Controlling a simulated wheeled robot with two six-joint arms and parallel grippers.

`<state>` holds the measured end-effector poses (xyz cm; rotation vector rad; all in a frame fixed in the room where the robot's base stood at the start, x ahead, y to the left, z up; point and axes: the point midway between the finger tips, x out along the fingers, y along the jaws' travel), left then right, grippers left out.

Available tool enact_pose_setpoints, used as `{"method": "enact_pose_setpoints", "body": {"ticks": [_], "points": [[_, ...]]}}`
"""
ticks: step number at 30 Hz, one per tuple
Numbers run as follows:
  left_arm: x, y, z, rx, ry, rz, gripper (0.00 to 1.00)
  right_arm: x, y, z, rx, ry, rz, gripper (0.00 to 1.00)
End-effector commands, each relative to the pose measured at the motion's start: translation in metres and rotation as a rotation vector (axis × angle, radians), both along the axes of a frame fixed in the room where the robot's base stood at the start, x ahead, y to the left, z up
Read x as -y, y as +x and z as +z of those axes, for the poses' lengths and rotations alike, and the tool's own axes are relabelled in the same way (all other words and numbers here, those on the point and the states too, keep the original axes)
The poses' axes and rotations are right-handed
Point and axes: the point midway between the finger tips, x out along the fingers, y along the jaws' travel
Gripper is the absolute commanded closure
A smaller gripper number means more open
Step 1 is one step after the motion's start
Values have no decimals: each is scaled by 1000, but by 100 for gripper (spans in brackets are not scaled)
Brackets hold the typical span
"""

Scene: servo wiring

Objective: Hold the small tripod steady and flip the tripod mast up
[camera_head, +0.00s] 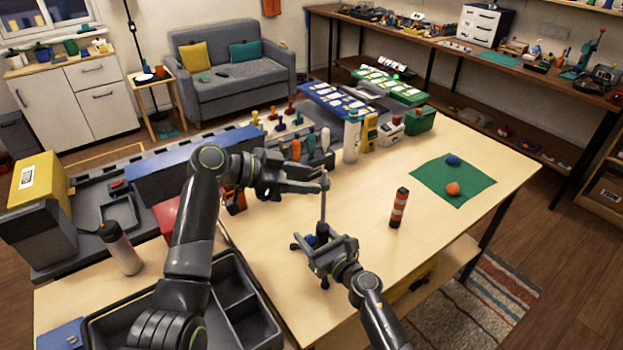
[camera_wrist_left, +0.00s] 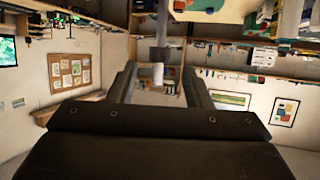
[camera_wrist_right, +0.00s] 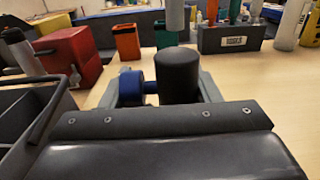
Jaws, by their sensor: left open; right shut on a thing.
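The small tripod stands on the light wood table, with its dark legs (camera_head: 296,246) spread. Its thin grey mast (camera_head: 323,207) points up and looks about upright. My right gripper (camera_head: 322,250) is shut on the tripod's dark body low down, and the fingers hide part of it. In the right wrist view the black body (camera_wrist_right: 180,75) sits between the fingers, with a blue knob (camera_wrist_right: 131,88) beside it. My left gripper (camera_head: 318,182) is open at the mast's upper end. In the left wrist view the pale mast tip (camera_wrist_left: 158,72) shows between the spread fingers; I cannot tell whether they touch.
An orange-and-black striped cylinder (camera_head: 399,208) stands right of the tripod. A green mat (camera_head: 470,185) with a blue and an orange item lies farther right. A grey divided tray (camera_head: 245,285) is at front left. Bottles and tools line the table's back. The table between is clear.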

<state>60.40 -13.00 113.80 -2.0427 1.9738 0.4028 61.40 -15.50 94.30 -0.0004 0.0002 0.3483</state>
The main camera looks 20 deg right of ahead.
Motion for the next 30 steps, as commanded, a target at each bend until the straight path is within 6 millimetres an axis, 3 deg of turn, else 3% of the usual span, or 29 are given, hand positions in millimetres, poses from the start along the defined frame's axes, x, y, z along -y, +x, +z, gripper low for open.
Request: {"method": "enact_pose_setpoints", "body": {"ticks": [6, 12, 18, 29, 30], "points": [[-46, -1, 18, 4, 2, 5, 55, 0, 0, -1, -2, 0, -1, 77], [-78, -2, 31, 2, 3, 3, 55, 0, 0, -1, -2, 2, -1, 77], [-92, -3, 38, 2, 0, 1, 55, 0, 0, 0, -1, 2, -1, 77], [-92, -4, 39, 0, 0, 1, 55, 0, 0, 0, 0, 2, 0, 77], [-92, -4, 39, 0, 0, 1, 55, 0, 0, 0, 0, 2, 0, 41]]}}
